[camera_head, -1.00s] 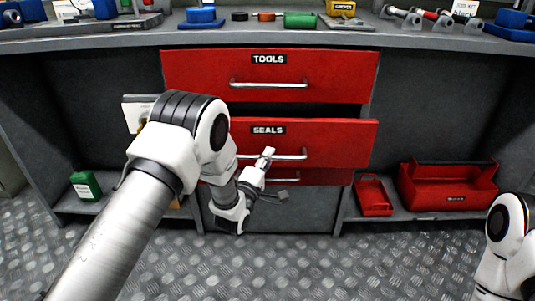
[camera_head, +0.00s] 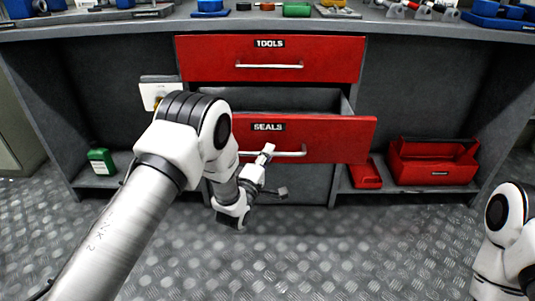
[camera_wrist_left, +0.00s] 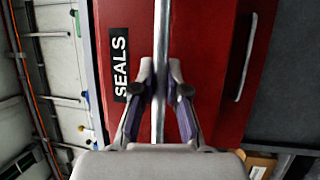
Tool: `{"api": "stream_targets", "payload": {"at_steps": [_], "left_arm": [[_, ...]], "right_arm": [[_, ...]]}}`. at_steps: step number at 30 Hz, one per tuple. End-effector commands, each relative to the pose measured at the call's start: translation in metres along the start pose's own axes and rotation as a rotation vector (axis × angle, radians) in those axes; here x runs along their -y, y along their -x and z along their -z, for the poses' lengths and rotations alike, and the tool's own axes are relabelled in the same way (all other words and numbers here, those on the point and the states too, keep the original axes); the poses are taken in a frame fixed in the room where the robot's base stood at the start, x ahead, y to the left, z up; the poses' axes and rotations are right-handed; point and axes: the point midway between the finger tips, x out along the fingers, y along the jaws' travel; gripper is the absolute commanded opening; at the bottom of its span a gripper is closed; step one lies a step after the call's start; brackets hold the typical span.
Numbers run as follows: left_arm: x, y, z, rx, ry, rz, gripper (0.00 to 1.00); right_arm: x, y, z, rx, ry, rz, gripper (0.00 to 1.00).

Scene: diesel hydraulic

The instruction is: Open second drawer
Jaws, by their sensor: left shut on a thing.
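The second drawer is the red SEALS drawer (camera_head: 335,139), below the red TOOLS drawer (camera_head: 330,56). It stands pulled well out, and its grey inside shows behind the front. My left gripper (camera_head: 266,154) is shut on its silver bar handle (camera_head: 290,154). In the left wrist view the handle (camera_wrist_left: 160,60) runs between the two fingers of my left gripper (camera_wrist_left: 162,92), beside the SEALS label (camera_wrist_left: 120,64). The TOOLS drawer is shut. My right gripper is out of view; only part of my right arm shows at the right edge.
The workbench top (camera_head: 380,18) holds several tools and parts. A red bin (camera_head: 433,165) and a smaller red bin (camera_head: 366,175) sit on the right shelf, and a green can (camera_head: 101,161) on the left shelf. The metal floor in front is clear.

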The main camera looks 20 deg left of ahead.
Motion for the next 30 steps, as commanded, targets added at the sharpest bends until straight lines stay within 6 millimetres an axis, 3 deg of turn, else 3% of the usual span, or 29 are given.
{"api": "stream_targets", "payload": {"at_steps": [4,5,6,7,15,19,30], "left_arm": [[0.0,0.0,0.0,-0.001,0.0,0.001,0.0],[0.0,0.0,0.0,-0.001,0.0,0.001,0.23],[0.0,0.0,0.0,-0.001,0.0,0.001,0.38],[0.0,0.0,0.0,-0.001,0.0,0.001,0.39],[0.0,0.001,0.0,-0.001,0.0,0.001,0.39],[0.001,0.01,0.0,-0.001,0.0,0.002,0.39],[0.001,0.098,0.0,-0.001,0.001,0.006,0.39]], "right_arm": [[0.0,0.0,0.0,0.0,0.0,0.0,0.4],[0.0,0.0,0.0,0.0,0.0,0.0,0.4],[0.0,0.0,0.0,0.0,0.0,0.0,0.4],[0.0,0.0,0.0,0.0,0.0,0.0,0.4],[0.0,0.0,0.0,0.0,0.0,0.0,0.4],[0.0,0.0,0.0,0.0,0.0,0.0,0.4],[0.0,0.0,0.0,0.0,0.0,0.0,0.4]]}}
